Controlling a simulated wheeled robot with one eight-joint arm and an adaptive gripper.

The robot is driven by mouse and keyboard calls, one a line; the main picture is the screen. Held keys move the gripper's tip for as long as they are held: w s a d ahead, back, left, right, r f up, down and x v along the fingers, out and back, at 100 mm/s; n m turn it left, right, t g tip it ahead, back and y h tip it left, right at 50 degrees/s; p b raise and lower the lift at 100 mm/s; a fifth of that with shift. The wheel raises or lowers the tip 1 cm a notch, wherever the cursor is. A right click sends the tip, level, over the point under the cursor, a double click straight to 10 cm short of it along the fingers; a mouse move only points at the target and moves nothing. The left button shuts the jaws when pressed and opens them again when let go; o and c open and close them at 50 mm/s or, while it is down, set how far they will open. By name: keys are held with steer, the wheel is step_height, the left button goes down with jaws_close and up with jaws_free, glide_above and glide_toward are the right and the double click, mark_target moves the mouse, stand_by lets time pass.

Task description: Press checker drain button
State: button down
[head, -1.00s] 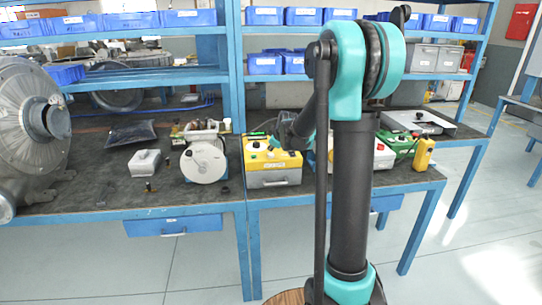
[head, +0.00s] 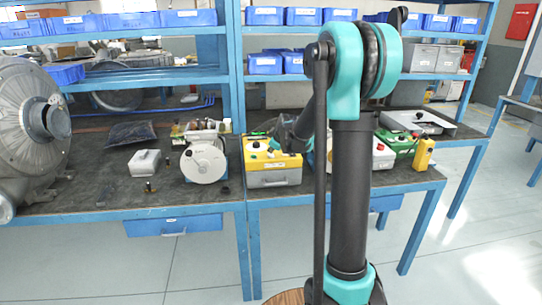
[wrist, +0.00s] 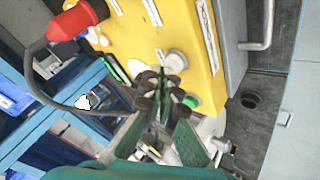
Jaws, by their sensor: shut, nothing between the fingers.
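The checker is a yellow-topped box with a grey lower body (head: 272,177), on the bench left of my arm. In the wrist view its yellow face (wrist: 203,52) fills the upper middle. A pale round button (wrist: 175,62) sits on that face just beyond my fingertips. A green button (wrist: 190,101) is partly hidden behind the fingers. I cannot read which one is the drain button. My gripper (wrist: 162,80) is shut and empty, close to the pale button; contact cannot be told. In the head view its end is over the box, partly hidden by my arm.
A red plug or knob (wrist: 78,20) with a dark cable is at the wrist view's upper left. A white reel (head: 203,163) stands left of the checker. A green box (head: 400,144) and a yellow handheld unit (head: 424,154) are to the right.

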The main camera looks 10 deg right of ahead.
mark_target(272, 155)
steer(key=shift+f, duration=0.35)
stand_by(0.4)
stand_by(0.8)
steer(key=shift+r, duration=0.8)
steer(key=shift+r, duration=2.5)
steer(key=s+d+f+m+g, duration=0.1)
steer(key=s+f+m, duration=0.2)
steer(key=s, duration=1)
steer(key=s+d+f+m+g+h, duration=0.1)
steer(key=s+f+m, duration=0.3)
steer(key=s+f, duration=0.4)
steer(key=s+d+f+m+g+h, duration=0.1)
steer(key=s+f+m, duration=0.3)
steer(key=s, duration=1.6)
step_height(272, 155, down, 2)
steer(key=shift+d+g, duration=0.5)
steer(key=shift+g, duration=0.4)
steer(key=shift+w, duration=0.1)
